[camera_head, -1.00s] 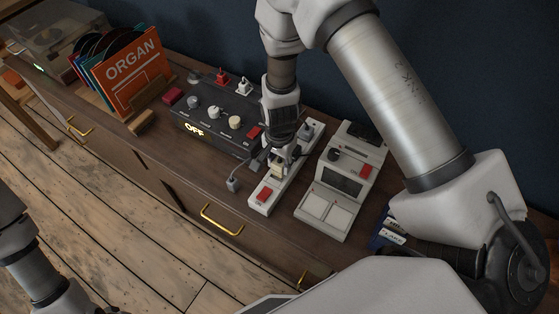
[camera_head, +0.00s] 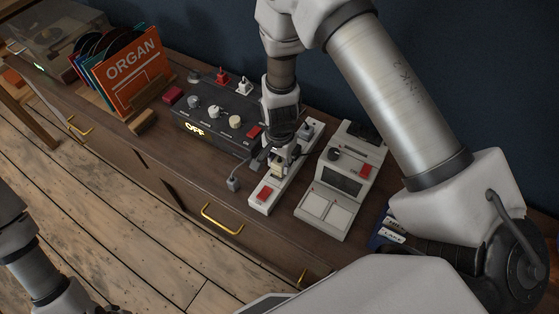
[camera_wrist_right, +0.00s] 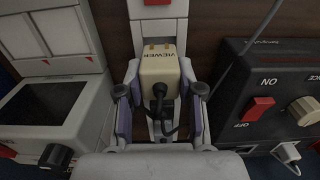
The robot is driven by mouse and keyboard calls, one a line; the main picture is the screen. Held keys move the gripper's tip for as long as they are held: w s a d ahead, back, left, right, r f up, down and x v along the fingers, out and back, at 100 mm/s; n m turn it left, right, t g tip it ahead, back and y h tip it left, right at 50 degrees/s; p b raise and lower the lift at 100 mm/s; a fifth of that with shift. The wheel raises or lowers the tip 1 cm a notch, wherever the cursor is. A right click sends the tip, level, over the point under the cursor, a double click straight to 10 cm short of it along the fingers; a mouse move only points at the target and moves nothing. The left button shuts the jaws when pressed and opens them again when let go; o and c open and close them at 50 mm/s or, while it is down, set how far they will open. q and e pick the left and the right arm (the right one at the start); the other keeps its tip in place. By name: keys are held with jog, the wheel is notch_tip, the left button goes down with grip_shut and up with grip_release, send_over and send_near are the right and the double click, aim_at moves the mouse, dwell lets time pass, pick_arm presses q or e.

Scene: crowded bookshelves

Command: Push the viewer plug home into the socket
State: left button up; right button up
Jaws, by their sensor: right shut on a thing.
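The cream plug marked VIEWER (camera_wrist_right: 159,78) sits between the two fingers of my right gripper (camera_wrist_right: 161,100), which is shut on it. Metal prongs show at the plug's far edge, and its black cord runs back toward the wrist. In the head view the right gripper (camera_head: 279,160) points down over the middle of the white power strip (camera_head: 262,205). The strip also shows behind the plug in the wrist view (camera_wrist_right: 157,38). The socket under the plug is hidden, so I cannot tell how deep the prongs sit. Only my left arm's link shows, at lower left; its gripper is out of frame.
A grey-white viewer device (camera_head: 325,208) stands close right of the strip. A dark control box (camera_head: 215,125) reading OFF stands close left. A loose grey plug (camera_head: 233,184) lies near the cabinet's front edge. Record sleeves (camera_head: 128,75) stand farther left.

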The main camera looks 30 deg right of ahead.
aim_at(279, 160)
jog(key=shift+f+b, duration=0.75)
jog(key=shift+f, duration=0.75)
jog(key=o, duration=1.2)
jog(key=shift+o, duration=0.2)
notch_tip(279, 160, up, 12)
dwell(0.4)
